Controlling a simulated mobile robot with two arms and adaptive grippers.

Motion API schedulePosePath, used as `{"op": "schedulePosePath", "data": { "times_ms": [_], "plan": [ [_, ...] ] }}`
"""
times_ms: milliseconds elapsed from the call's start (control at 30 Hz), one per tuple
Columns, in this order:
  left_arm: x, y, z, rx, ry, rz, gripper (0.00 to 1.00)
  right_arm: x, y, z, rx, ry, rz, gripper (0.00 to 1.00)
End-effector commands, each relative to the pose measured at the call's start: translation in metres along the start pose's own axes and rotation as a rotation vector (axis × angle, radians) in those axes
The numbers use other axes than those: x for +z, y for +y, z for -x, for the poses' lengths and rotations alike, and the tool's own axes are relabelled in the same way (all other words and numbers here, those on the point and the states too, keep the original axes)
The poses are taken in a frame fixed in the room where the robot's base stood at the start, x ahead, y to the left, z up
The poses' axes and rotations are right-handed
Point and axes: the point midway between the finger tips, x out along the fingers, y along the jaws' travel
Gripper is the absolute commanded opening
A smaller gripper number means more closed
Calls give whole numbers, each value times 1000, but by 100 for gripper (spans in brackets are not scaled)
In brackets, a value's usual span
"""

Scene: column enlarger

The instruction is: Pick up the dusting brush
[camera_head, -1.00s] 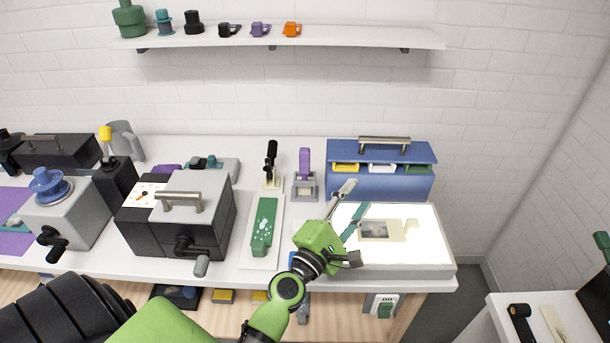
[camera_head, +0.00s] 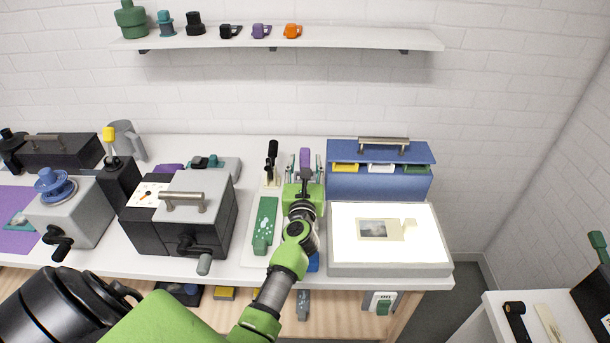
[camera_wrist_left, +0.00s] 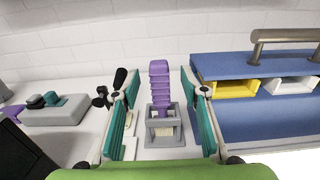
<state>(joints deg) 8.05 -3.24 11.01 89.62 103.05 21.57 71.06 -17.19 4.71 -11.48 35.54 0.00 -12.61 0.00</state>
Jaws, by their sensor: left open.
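The dusting brush (camera_head: 305,158) has a ridged purple handle and stands upright in a small grey stand (camera_wrist_left: 166,137). In the left wrist view the handle (camera_wrist_left: 159,82) rises between my fingers, and pale bristles show inside the stand. My left gripper (camera_head: 305,169) is open, with one teal-padded finger on each side of the handle in the picture. In the left wrist view the gripper (camera_wrist_left: 160,88) shows clear gaps on both sides of the handle. My gripper hides most of the stand in the head view. My right gripper is not in view.
A black-handled tool (camera_head: 271,160) stands close left of the brush. A blue box (camera_head: 380,185) with coloured tabs is close right, behind a lit light box (camera_head: 390,268). A green piece (camera_head: 264,225) lies on a white board. A grey and black machine (camera_head: 190,225) stands further left.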

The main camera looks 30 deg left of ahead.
Motion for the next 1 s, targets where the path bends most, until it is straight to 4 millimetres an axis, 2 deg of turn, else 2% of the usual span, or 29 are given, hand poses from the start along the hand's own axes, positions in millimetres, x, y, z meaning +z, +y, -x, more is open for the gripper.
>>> {"op": "schedulePosePath", "data": {
  "times_ms": [400,667,733,833,1000],
  "plan": [
    [0,2,-50,-1,-1,-3,40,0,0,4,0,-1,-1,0],
    [-1,2,-52,-1,1,-1,40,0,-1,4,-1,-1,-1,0],
    [-1,2,-52,-1,1,-1,27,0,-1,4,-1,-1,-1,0],
    [-1,2,-52,-1,1,-1,1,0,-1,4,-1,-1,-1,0],
    [0,2,-52,0,0,-2,0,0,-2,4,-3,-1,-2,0]
  ]
}}
